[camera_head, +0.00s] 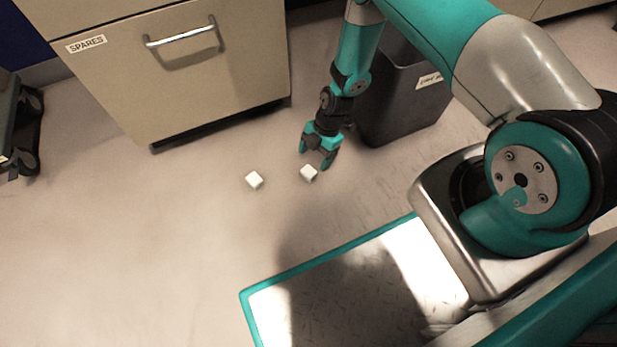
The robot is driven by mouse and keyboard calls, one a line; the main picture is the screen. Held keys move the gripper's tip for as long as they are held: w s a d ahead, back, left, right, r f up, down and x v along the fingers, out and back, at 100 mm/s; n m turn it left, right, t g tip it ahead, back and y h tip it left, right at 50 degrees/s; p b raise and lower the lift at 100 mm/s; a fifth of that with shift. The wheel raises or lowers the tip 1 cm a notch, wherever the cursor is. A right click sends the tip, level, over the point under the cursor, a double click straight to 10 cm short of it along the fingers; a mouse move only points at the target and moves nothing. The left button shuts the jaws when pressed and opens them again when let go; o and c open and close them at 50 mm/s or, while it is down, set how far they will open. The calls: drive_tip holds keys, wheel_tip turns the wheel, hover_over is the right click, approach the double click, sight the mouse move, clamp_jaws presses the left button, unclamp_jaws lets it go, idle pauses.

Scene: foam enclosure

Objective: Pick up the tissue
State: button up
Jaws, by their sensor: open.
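Two small white pieces lie on the floor in the head view, and I cannot tell for sure which is tissue. One white piece (254,180) is left of my gripper, clear of it. The other white piece (309,172) is just below the fingertips in the picture. My gripper (316,158) points down with its teal-and-black fingers apart and nothing visible between them. I cannot tell whether a finger touches the nearer piece or how high the fingertips are above the floor.
A beige cabinet (215,85) labelled SPARES, with a metal handle, stands behind at left. A dark bin (400,100) with a label stands right behind my gripper. A black wheeled item (22,125) is at the far left.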

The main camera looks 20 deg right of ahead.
sight(309, 171)
drive_tip(key=shift+b+x, duration=2.45)
drive_tip(key=shift+x, duration=0.7)
drive_tip(key=shift+w+d+r, duration=0.1)
drive_tip(key=shift+w, duration=0.1)
drive_tip(key=c, duration=1)
